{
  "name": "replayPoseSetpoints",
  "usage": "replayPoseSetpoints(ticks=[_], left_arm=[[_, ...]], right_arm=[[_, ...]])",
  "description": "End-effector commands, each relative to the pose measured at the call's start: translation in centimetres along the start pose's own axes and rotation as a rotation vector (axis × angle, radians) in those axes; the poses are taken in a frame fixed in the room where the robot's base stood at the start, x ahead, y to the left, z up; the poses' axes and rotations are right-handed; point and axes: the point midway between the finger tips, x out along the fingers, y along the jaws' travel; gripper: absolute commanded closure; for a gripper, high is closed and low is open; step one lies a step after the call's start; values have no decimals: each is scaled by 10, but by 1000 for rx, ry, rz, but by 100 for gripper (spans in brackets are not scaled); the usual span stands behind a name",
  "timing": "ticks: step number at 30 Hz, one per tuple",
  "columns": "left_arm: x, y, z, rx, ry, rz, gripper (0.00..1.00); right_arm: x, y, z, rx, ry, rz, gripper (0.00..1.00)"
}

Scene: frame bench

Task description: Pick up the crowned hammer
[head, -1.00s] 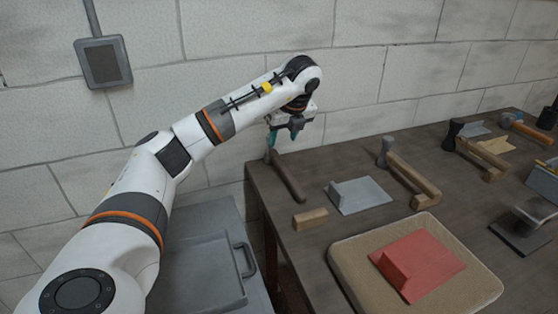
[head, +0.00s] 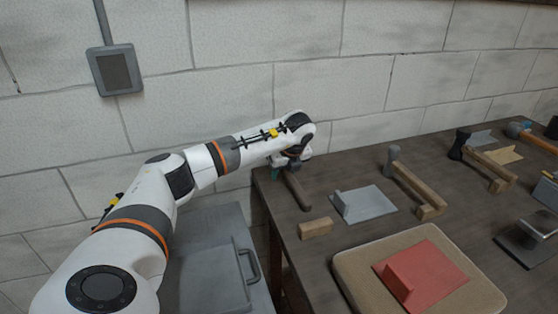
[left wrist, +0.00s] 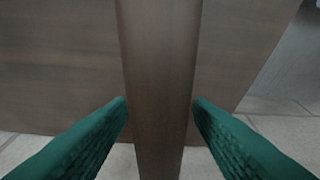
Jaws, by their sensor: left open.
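A dark brown wooden handle (head: 299,191) lies at the left end of the bench, its far end hidden behind my left gripper (head: 278,172). In the left wrist view the handle (left wrist: 158,70) runs between the two green fingertips of my left gripper (left wrist: 160,106). They are open, one on each side, with a small gap to the handle. A grey-headed hammer (head: 410,183) rests on wooden blocks. A black-headed hammer (head: 480,156) and a blue-headed one (head: 537,141) lie further right. I cannot tell from the heads which hammer is crowned. My right gripper is not in view.
On the bench (head: 290,228) are a small wooden block (head: 315,228), a grey metal plate piece (head: 368,205), and a red angled piece (head: 430,270) on a beige pad (head: 355,272). A grey case (head: 207,275) stands left of the bench. The wall is close behind.

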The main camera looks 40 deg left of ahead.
Motion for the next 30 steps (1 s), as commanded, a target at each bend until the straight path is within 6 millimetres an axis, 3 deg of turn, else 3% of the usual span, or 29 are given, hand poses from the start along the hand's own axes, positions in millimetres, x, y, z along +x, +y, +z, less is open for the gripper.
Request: replayPoseSetpoints(ticks=[20,29,30], left_arm=[[6,0,2,1,0,1,53],[6,0,2,1,-1,0,99],[6,0,2,1,-1,0,100]], right_arm=[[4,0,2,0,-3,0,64],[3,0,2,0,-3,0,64],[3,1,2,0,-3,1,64]])
